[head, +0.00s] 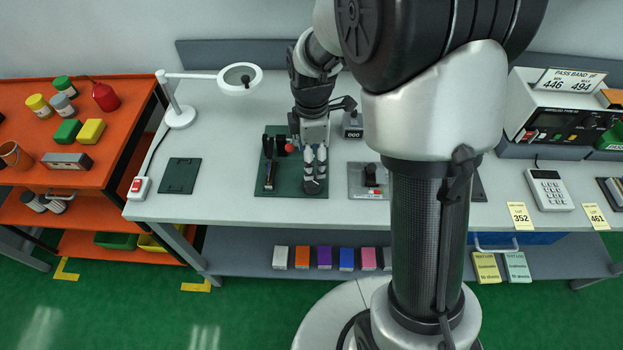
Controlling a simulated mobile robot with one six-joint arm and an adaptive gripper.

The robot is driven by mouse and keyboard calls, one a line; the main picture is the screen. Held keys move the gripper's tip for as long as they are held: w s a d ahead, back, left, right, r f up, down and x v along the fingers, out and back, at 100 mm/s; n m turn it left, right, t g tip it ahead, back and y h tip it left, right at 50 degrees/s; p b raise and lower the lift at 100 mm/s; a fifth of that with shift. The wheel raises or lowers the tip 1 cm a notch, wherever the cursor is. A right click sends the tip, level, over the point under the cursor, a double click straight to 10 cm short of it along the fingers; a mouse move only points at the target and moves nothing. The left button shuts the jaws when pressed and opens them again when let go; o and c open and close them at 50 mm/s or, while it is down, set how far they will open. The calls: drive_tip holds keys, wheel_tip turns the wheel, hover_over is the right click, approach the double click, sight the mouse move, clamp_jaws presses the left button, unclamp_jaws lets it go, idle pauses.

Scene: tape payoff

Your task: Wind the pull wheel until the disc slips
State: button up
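A dark green base plate (290,188) lies on the grey bench and carries a small black fixture with upright parts (268,160). A red ball-shaped knob (294,149) shows beside my gripper. My gripper (314,177) points down over the right part of the plate, its two fingers close to each other. A dark round part (313,188) shows just below the fingertips; I cannot tell whether they touch it. The wheel and the disc cannot be told apart here, being small and partly behind my gripper. A small counter box (352,133) reading 000 stands behind, to the right.
A lamp (180,114) and a dark green mat (180,175) are at left, with a red-switched power block (139,187). A grey plate with a black knob (371,177) lies right of the fixture. My arm hides the bench's middle right. A pass band instrument (560,120) stands far right.

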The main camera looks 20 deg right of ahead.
sight(312, 184)
wheel_tip(312, 184, down, 10)
drive_tip(key=b, duration=0.2)
drive_tip(key=shift+r+b, duration=0.2)
drive_tip(key=shift+b, duration=0.1)
drive_tip(key=c, duration=1.1)
drive_tip(key=shift+m, duration=0.3)
drive_tip(key=m+p, duration=0.2)
drive_tip(key=m, duration=0.3)
drive_tip(key=shift+m, duration=0.3)
drive_tip(key=m+p, duration=0.1)
drive_tip(key=m, duration=0.4)
drive_tip(key=shift+m, duration=0.4)
